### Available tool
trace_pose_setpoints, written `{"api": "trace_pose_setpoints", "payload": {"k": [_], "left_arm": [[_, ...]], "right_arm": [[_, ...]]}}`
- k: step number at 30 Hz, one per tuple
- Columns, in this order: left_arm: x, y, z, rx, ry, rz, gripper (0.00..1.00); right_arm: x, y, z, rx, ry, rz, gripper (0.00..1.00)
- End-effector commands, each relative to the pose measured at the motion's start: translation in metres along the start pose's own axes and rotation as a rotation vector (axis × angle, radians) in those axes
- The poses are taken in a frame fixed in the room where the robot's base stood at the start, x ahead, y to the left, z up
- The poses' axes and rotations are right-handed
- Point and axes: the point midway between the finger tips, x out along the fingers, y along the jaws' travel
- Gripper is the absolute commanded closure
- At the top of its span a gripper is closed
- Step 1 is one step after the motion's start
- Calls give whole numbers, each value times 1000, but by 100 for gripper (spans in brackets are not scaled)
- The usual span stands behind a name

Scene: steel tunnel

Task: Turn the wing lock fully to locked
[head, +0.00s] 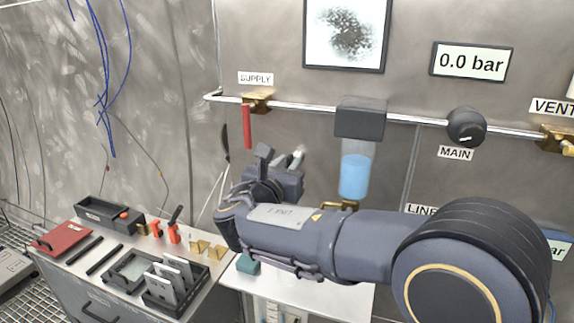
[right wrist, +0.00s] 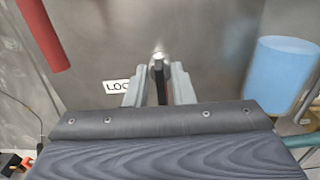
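The wing lock (right wrist: 159,72) shows in the right wrist view as a narrow dark upright wing on a metal stem. It stands out from the steel wall beside a partly hidden label (right wrist: 117,86) that starts "LOC". My right gripper (right wrist: 160,86) has one pale finger on each side of the wing, with a slim gap visible, so it looks open around it. In the head view the right gripper (head: 284,160) is at the wall, left of the blue cylinder, and its hand and arm hide most of the lock. My left gripper is not in view.
A red handle (head: 247,126) hangs from the supply pipe above the gripper. A clear cylinder with blue liquid (head: 355,176) hangs just right of it. A bench (head: 205,290) with black trays, orange clips and a red case (head: 62,239) stands at lower left.

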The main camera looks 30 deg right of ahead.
Motion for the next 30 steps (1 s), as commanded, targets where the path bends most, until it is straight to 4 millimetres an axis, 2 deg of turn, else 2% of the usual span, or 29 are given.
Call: {"api": "trace_pose_setpoints", "payload": {"k": [1,5,17,23,30], "left_arm": [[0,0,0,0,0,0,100],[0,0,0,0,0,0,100],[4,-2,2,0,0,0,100],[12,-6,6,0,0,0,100],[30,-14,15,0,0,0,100]], "right_arm": [[0,0,0,0,0,0,85],[0,0,0,0,0,0,100],[0,-1,-2,40,2,0,100],[0,-2,-4,149,3,0,100],[0,-6,-7,359,3,-1,100]]}}
